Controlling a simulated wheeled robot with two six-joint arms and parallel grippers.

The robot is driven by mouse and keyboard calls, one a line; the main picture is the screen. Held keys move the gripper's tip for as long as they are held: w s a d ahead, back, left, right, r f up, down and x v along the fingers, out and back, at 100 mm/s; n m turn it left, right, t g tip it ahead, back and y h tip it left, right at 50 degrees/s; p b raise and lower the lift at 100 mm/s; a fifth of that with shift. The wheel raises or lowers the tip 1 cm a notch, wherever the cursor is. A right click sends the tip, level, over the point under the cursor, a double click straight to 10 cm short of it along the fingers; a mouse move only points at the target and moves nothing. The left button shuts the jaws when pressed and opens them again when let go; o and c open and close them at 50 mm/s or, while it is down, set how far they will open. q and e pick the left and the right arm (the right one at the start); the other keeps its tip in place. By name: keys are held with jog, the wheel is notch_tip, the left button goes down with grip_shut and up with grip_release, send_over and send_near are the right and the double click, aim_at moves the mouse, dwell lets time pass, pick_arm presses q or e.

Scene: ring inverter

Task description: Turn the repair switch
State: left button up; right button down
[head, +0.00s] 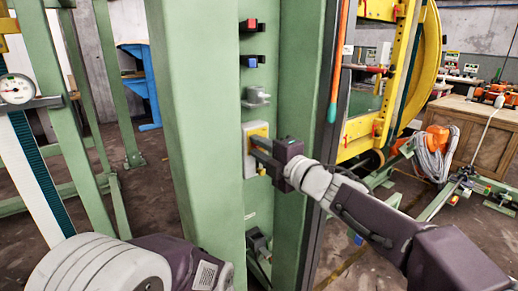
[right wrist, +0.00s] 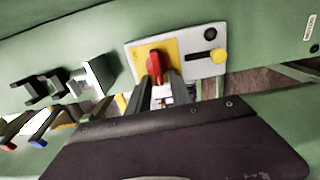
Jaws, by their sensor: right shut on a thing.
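The repair switch is a red knob (right wrist: 154,66) on a yellow and light grey plate (right wrist: 205,66), which is fixed to a green column. In the head view the plate (head: 249,134) shows on the column's inner face, and my gripper hides the knob. My right gripper (head: 258,157) reaches in from the right, its fingers at the plate. In the right wrist view its fingers (right wrist: 164,92) are shut on the red knob, one on each side. My left arm shows at the lower left of the head view, but its gripper fingers are out of sight.
Above the plate, the green column (head: 196,120) carries a red switch (head: 250,24), a blue switch (head: 251,61) and a grey fitting (head: 258,96). An orange-handled rod (head: 338,60) hangs just right of it. A yellow wheel frame (head: 425,60) stands further right.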

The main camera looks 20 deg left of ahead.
jog(key=c, duration=1.5)
grip_release()
jog(key=shift+w, duration=0.1)
jog(key=shift+d, duration=0.15)
jog(key=v, duration=0.9)
jog(key=shift+f, duration=0.1)
